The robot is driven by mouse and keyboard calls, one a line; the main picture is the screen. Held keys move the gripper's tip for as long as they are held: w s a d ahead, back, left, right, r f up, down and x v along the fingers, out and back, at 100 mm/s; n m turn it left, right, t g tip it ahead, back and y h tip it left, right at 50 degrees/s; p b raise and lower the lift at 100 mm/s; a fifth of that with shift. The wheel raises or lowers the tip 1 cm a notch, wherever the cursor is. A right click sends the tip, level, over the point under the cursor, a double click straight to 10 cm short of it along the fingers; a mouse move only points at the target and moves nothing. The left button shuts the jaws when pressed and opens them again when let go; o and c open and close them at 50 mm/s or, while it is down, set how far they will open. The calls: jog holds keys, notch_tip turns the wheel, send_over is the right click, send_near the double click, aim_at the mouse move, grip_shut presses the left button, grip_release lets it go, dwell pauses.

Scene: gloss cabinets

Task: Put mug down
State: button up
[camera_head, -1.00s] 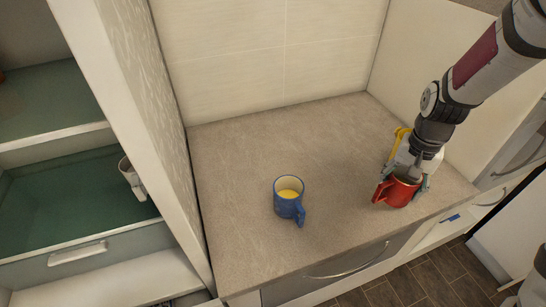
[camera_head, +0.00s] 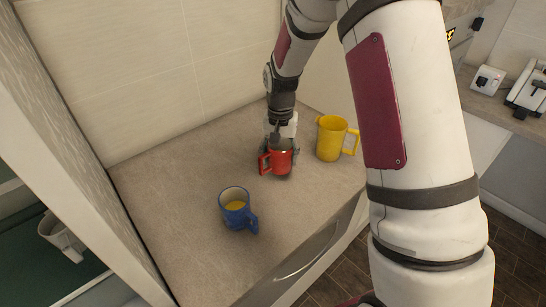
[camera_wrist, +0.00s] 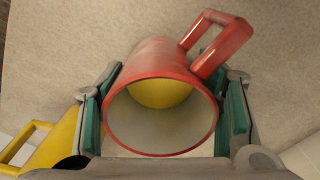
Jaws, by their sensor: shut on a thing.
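A red mug (camera_head: 283,164) is in my gripper (camera_head: 281,148) over the back right part of the counter (camera_head: 175,175). In the wrist view the red mug (camera_wrist: 145,62) sits between the two teal finger pads of my gripper (camera_wrist: 163,115), with a finger on each side. Its open mouth faces the wrist camera and its handle points to the upper right. The inside has a yellow bottom. The mug's base is hidden in the wrist view. I cannot tell for sure whether it touches the counter.
A yellow mug (camera_head: 331,145) stands close to the right of the red one. A blue mug (camera_head: 236,213) with yellow inside stands nearer the front. A white mug (camera_head: 61,237) is in the cabinet at left. The left part of the counter is clear.

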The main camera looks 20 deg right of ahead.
aim_at(275, 148)
jog(key=w, duration=0.3)
jog(key=shift+w+f, duration=0.15)
jog(key=shift+w, duration=0.15)
jog(key=shift+w+f+p, duration=0.15)
jog(key=shift+f+p, duration=0.35)
jog(key=shift+f, duration=1.25)
jog(key=shift+f, duration=0.1)
jog(key=o, duration=1.5)
jog(key=shift+f, duration=0.1)
jog(key=shift+o, duration=0.2)
